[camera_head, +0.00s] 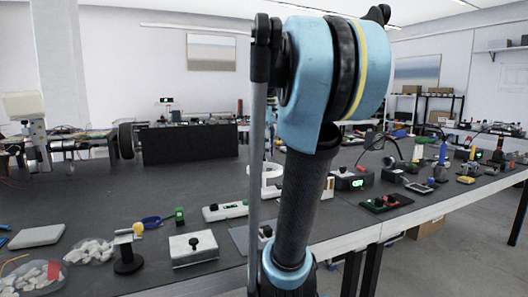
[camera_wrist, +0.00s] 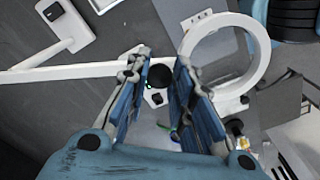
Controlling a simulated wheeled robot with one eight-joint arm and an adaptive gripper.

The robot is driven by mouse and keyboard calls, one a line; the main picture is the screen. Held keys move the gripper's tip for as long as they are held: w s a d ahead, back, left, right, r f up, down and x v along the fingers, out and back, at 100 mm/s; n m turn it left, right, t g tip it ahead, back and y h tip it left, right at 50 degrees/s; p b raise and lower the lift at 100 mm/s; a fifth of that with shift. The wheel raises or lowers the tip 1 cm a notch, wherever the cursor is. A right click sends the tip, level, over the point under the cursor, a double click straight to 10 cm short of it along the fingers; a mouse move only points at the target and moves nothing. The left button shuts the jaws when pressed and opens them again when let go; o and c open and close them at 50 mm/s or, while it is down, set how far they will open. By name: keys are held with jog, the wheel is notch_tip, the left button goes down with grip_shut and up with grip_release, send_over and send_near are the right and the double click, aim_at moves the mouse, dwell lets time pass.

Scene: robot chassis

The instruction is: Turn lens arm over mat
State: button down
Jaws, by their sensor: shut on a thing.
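The white lens arm shows in the wrist view as a long bar (camera_wrist: 75,69) from the left, with a round white lens ring (camera_wrist: 262,62) at right. My gripper (camera_wrist: 160,88) has its two blue fingers on either side of a black knob (camera_wrist: 160,75) between bar and ring, and is shut on it. A grey mat (camera_wrist: 174,12) lies below, partly under the ring. In the head view, part of the white ring (camera_head: 256,193) shows behind my arm, and the mat (camera_head: 238,240) is partly hidden. My gripper is hidden there.
A white box with a black knob (camera_head: 194,248), a black stand (camera_head: 127,258) and bowls of white pieces (camera_head: 90,250) stand on the dark bench at left. A white switch strip (camera_head: 225,210) lies near the mat. Small devices crowd the right side.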

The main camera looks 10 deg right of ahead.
jog(key=shift+w+d+r, duration=0.1)
jog(key=shift+d, duration=0.1)
jog(key=c, duration=1.4)
grip_release()
jog(key=shift+r, duration=0.45)
notch_tip(320, 180, up, 11)
